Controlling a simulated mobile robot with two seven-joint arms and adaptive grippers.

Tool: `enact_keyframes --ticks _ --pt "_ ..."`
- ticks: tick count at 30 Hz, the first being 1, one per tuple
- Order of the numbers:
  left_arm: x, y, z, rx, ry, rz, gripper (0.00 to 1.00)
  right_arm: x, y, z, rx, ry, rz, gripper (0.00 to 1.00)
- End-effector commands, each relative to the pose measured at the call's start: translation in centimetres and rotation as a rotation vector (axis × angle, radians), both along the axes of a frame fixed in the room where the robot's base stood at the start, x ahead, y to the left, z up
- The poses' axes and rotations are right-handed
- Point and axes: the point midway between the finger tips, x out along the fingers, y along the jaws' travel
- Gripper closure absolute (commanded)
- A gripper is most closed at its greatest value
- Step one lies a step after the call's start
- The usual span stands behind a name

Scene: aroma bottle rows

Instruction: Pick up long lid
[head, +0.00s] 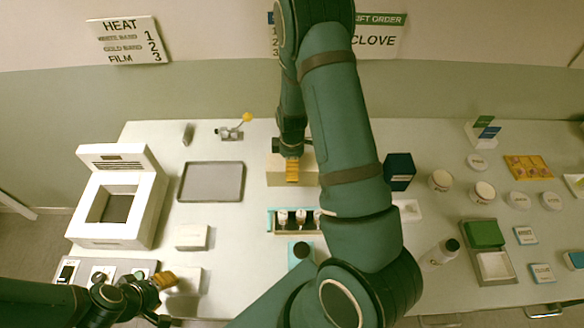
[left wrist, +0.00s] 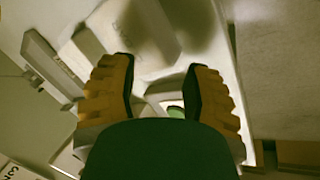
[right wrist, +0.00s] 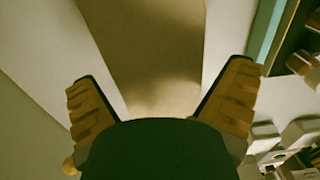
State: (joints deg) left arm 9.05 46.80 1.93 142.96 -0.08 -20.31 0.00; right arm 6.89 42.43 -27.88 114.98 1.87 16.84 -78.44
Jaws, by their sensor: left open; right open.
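A tan, box-like piece (head: 275,172), perhaps the long lid, lies at the back middle of the table; my arm hides part of it. In the right wrist view its flat brown face (right wrist: 155,45) runs between the fingers. My right gripper (head: 292,171) is open over it, with no visible grip. My left gripper (head: 166,282) is open at the front left, near a white box (head: 186,278). A pale block also shows ahead of its fingers in the left wrist view (left wrist: 145,35). I cannot tell whether either gripper touches anything.
A rack (head: 272,222) with small bottles stands in front of the tan piece. A grey tray (head: 211,182) and a white heat machine (head: 150,205) are to the left.

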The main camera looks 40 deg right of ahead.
Motion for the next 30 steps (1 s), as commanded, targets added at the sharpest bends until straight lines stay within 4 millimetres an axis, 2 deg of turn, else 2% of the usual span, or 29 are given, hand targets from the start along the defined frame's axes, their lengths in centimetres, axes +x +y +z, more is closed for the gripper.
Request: enact_keyframes --ticks 1,4,12,16,17,21,30 --pt "-0.01 0.01 -0.34 0.000 0.000 0.000 0.52 -0.04 -0.07 -0.88 0.000 0.001 -0.002 0.00" --pt "-0.01 0.01 -0.50 0.000 0.000 0.001 0.52 0.01 -0.08 -1.63 -0.001 -0.001 -0.002 0.00" --pt "-0.02 0.00 -0.47 0.000 0.000 0.001 0.52 0.05 -0.07 -1.74 -0.001 -0.002 -0.001 0.00" --pt "-0.02 0.01 -0.47 0.000 0.000 0.001 0.52 0.04 -0.07 -1.74 -0.001 -0.002 -0.001 0.46" --pt "-0.02 0.01 -0.47 0.000 0.000 0.001 0.52 0.04 -0.07 -1.73 -0.001 -0.002 -0.001 0.51" --pt "-0.02 0.01 -0.47 0.000 0.000 0.001 0.52 0.03 -0.08 -1.73 -0.001 -0.002 -0.001 0.57" --pt "-0.01 0.01 -0.47 0.000 -0.001 0.001 0.52 0.05 -0.08 -1.72 -0.001 -0.002 -0.001 0.58"
